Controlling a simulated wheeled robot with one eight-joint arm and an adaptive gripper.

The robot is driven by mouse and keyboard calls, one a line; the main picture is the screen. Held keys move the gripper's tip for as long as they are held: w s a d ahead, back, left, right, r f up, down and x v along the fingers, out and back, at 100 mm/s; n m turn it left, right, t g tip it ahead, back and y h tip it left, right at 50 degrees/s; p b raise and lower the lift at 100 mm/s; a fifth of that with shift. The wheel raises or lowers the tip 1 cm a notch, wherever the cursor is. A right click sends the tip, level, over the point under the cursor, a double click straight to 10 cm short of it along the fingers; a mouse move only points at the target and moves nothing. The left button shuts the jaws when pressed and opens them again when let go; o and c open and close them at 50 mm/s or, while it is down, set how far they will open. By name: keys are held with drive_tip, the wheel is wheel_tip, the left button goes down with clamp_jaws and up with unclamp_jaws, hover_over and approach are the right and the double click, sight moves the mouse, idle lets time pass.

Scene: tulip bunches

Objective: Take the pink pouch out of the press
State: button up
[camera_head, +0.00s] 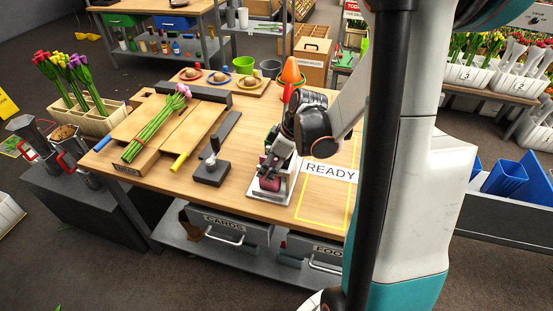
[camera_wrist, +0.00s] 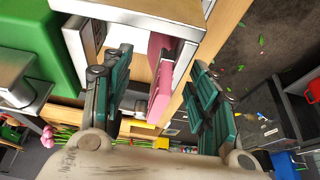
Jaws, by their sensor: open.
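The pink pouch (camera_head: 270,184) sits low in the press (camera_head: 284,193), whose pale base stands near the front edge of the wooden table. My gripper (camera_head: 272,164) is right over the pouch and hides much of the press. In the wrist view, the pouch (camera_wrist: 161,75) shows as a flat pink slab against the pale press plate (camera_wrist: 150,18). My gripper's teal fingers (camera_wrist: 161,82) are open on either side of it. Gaps show between the pouch and both fingers.
A yellow-outlined READY area (camera_head: 330,172) lies clear just right of the press. A dark stamp-like tool (camera_head: 211,168) stands to the left. Tulips (camera_head: 155,125) lie on a wooden board further left. An orange cone (camera_head: 291,71) stands behind.

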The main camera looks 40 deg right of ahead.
drive_tip(key=shift+b+x, duration=0.7)
drive_tip(key=shift+x, duration=1.55)
drive_tip(key=c, duration=1.2)
drive_tip(key=shift+r, duration=0.2)
